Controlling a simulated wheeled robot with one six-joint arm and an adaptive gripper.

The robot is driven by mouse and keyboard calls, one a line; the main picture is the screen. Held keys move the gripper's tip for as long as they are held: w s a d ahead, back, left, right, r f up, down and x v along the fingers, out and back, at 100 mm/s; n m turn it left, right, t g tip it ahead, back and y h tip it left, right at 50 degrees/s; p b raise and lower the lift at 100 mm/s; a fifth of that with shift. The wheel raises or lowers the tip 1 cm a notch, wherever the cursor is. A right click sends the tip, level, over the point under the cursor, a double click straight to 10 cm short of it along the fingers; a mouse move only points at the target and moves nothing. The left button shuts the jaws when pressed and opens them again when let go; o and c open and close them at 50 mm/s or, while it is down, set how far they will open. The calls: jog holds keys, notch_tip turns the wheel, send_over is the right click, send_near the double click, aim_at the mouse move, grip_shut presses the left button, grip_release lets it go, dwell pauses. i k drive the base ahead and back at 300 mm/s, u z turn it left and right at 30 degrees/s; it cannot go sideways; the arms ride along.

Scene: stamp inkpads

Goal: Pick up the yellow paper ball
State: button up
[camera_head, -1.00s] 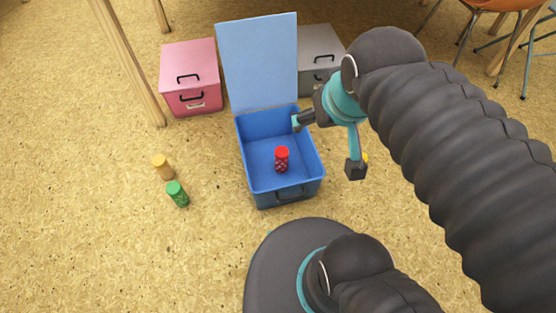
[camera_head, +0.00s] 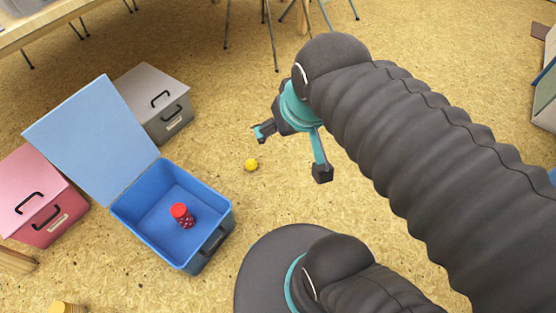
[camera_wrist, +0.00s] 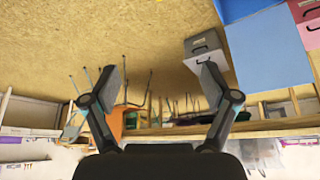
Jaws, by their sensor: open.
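The yellow paper ball (camera_head: 251,165) is small and crumpled and lies on the floor in the head view, to the right of the open blue box. My gripper (camera_head: 260,131) is above the floor in the head view, beyond the ball and slightly right of it in the picture, apart from it. In the wrist view my gripper (camera_wrist: 164,90) shows its two fingers spread with nothing between them. I cannot make out the ball in the wrist view.
The open blue box (camera_head: 222,214) holds a red-capped jar (camera_head: 182,214). A grey box (camera_head: 153,102) and a pink box (camera_head: 40,196) stand beside it. A yellow-orange cylinder (camera_head: 67,308) is at the lower left edge. Floor around the ball is clear.

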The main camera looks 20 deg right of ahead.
aim_at(251, 164)
jog(key=z, duration=0.05)
jog(key=k, duration=0.5)
jog(key=z, duration=1.05)
jog(key=i, duration=0.95)
jog(key=u, duration=2.1)
